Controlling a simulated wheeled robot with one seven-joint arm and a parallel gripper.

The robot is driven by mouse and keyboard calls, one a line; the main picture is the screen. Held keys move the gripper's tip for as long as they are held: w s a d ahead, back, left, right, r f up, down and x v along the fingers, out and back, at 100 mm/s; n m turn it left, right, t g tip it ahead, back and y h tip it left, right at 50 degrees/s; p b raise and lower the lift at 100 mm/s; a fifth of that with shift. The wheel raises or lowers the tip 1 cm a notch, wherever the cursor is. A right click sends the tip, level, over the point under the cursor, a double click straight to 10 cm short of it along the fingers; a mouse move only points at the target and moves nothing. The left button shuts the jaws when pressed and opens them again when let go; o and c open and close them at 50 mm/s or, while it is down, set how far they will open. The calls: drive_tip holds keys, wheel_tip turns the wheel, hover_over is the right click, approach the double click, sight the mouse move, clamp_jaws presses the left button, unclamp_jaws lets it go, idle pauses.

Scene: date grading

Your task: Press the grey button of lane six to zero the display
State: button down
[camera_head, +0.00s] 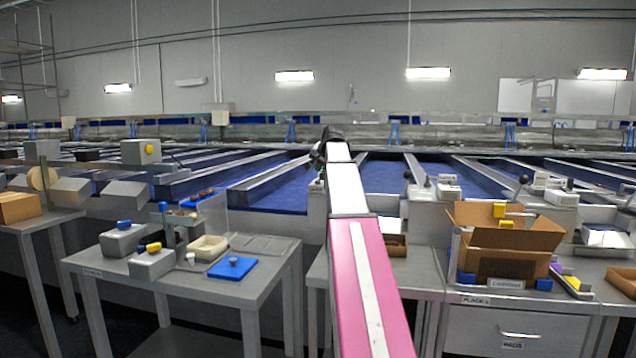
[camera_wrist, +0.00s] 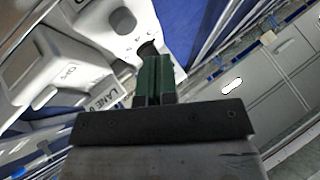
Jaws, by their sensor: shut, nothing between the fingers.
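In the wrist view, my gripper (camera_wrist: 155,70) has its dark green fingers together, with nothing between them. The fingertips are beside a pale lane housing (camera_wrist: 60,65) that carries a label plate (camera_wrist: 103,97) starting with "LANE"; its number is hard to read. A dark round knob (camera_wrist: 122,20) stands on the housing beyond the fingertips. A dark grey rounded piece (camera_wrist: 148,48) shows right at the fingertips; I cannot tell whether it is the button or whether they touch.
Blue lanes with metal dividers run behind the stations. A left table (camera_head: 262,262) holds grey boxes, a beige tray (camera_head: 208,248) and a blue board (camera_head: 233,268). An open cardboard box (camera_head: 508,240) stands on the right counter. More lane housings stand close on both sides of my arm.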

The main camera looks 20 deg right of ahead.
drive_tip(key=shift+r, duration=1.7)
drive_tip(key=shift+s, duration=0.1)
